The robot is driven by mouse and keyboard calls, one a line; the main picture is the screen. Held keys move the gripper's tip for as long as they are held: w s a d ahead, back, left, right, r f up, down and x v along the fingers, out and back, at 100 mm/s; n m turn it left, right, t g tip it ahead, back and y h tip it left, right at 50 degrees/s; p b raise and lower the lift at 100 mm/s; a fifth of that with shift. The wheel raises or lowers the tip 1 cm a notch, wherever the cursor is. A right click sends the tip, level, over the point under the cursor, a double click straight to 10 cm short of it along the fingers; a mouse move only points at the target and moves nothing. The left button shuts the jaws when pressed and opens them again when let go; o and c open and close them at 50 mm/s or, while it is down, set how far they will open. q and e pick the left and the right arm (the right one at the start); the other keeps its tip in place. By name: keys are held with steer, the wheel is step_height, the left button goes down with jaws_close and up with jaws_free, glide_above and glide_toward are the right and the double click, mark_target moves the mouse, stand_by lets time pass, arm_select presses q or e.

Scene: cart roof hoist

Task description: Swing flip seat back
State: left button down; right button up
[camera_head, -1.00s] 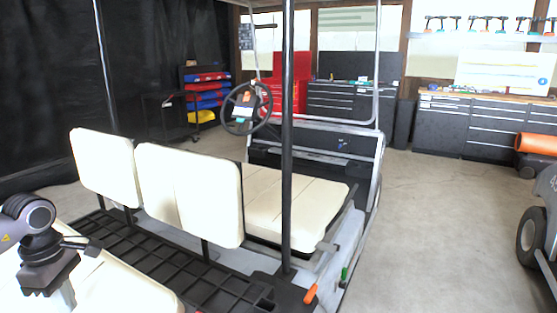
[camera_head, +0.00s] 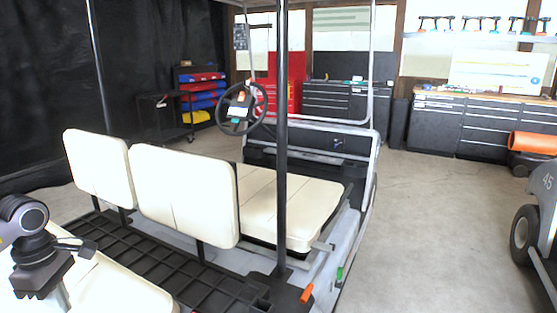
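Cream seat back pads stand upright on dark posts in the middle of the cart: a wide one (camera_head: 183,195) and a narrower one (camera_head: 100,172) to its left. I cannot tell which of them counts as the flip seat back. Another cream pad (camera_head: 118,291) lies low at the bottom left, partly cut off by the frame. My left gripper (camera_head: 38,285) is at the lower left, over that low pad and apart from the upright pads. Its fingertips are not clear, so I cannot tell whether it is open. My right gripper is out of view.
A black grid deck (camera_head: 150,257) lies behind the upright pads. A black roof post (camera_head: 282,150) stands right of them. The cream front seat (camera_head: 285,212) and steering wheel (camera_head: 240,107) are beyond. Another vehicle (camera_head: 540,225) stands at the right edge; the floor between is clear.

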arm_select(q)
steer(key=shift+f, duration=0.1)
stand_by(0.5)
steer(key=shift+s+f+b, duration=0.15)
steer(key=shift+f+b, duration=1.95)
steer(key=shift+f, duration=1.2)
steer(key=shift+a+f+b, duration=0.1)
steer(key=shift+f+b, duration=0.45)
steer(key=shift+f, duration=0.3)
steer(key=shift+f+b, duration=0.4)
steer(key=shift+f, duration=0.25)
steer(key=shift+f+b, duration=0.4)
steer(key=shift+f, duration=0.2)
steer(key=shift+r+p, duration=0.6)
steer(key=shift+r, duration=0.15)
step_height(320, 180, up, 6)
steer(key=p, duration=0.4)
steer(key=shift+r+p, duration=0.15)
steer(key=shift+p, duration=0.2)
steer(key=shift+r+p, duration=0.35)
steer(key=shift+r, duration=0.15)
